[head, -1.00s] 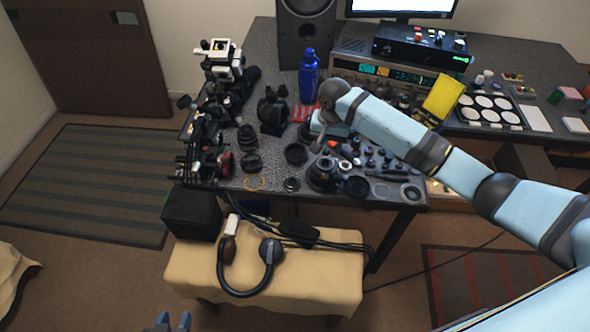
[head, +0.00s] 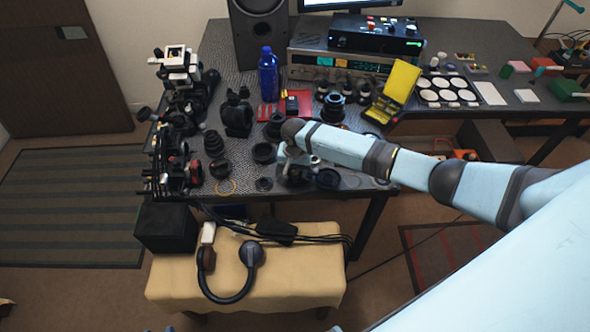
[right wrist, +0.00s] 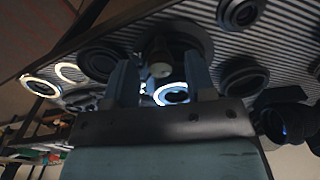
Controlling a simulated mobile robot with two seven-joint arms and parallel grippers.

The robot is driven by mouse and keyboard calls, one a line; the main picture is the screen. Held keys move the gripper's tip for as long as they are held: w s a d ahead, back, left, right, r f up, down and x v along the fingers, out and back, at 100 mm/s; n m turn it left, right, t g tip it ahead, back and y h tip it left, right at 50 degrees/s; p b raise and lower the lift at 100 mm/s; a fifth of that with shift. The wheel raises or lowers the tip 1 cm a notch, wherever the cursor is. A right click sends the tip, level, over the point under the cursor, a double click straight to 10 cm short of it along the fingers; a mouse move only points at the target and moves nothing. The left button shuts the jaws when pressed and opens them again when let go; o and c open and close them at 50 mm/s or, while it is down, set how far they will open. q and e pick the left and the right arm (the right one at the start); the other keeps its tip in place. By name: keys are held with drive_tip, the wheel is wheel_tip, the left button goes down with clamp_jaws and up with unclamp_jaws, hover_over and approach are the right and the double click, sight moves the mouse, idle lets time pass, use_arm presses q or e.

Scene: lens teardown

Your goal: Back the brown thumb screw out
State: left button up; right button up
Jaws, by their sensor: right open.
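My right gripper (head: 290,160) is over the front part of the workbench, its forearm coming in from the right. In the right wrist view my right gripper (right wrist: 162,82) is open, with a finger on each side of a small round-ended knob (right wrist: 160,70). The knob stands out from a dark round lens part (right wrist: 190,37). The knob looks dim and greyish, so I cannot tell for sure that it is the brown thumb screw. I see no clear contact between fingers and knob. In the head view my gripper and wrist mostly hide this spot.
Lens rings and dark parts crowd the workbench (head: 225,108) around the gripper. A black ring (head: 327,179) lies just right of it. A blue bottle (head: 268,75) and a yellow box (head: 402,82) stand farther back. A cloth-covered stool (head: 180,285) holds headphones (head: 252,255).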

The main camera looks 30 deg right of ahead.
drive_tip(key=shift+f, duration=0.1)
clamp_jaws()
idle(0.3)
drive_tip(key=shift+n+p, duration=1.35)
drive_tip(key=shift+n, duration=0.35)
drive_tip(key=shift+n+p, duration=0.5)
drive_tip(key=shift+n, duration=0.7)
